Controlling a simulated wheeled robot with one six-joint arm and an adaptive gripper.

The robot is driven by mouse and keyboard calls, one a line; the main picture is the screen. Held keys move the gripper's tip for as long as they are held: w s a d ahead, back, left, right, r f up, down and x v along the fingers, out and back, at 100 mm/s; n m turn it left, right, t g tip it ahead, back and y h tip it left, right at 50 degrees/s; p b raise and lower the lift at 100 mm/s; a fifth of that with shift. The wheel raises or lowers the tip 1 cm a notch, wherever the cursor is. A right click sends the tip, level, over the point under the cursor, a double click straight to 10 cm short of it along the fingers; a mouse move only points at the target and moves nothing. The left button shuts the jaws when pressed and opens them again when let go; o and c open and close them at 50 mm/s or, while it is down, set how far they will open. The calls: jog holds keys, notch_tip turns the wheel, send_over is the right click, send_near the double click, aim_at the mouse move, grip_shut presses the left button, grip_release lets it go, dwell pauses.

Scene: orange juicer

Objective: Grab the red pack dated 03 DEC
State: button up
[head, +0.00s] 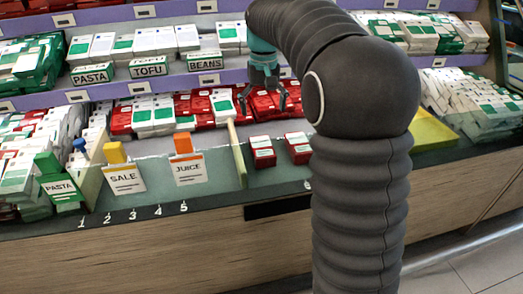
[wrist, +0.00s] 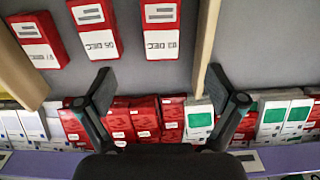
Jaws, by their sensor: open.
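Three red packs with white date labels lie apart on the grey counter in the wrist view, their print upside down. The right one (wrist: 160,28) seems to read 03 DEC, though its digits are blurred. The middle one (wrist: 97,26) seems to read 05 DEC. The left one (wrist: 38,40) has a date too blurred to read. In the head view two red packs show, a left one (head: 263,151) and a right one (head: 299,147); my arm may hide the third. My gripper (head: 262,106) is open and empty above the counter, behind these packs; its fingers (wrist: 169,90) also show in the wrist view.
A divider (head: 237,152) stands left of the packs. Rows of red and white-green packs (wrist: 140,118) fill the back of the counter below my fingers in the wrist view. SALE (head: 123,178) and JUICE (head: 189,170) signs stand at the front left. A yellow tray (head: 432,133) lies right of my arm.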

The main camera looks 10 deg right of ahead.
notch_tip(320, 180, down, 13)
jog(key=shift+a+f+b, duration=0.1)
jog(key=shift+b, duration=0.5)
jog(key=c, duration=1.4)
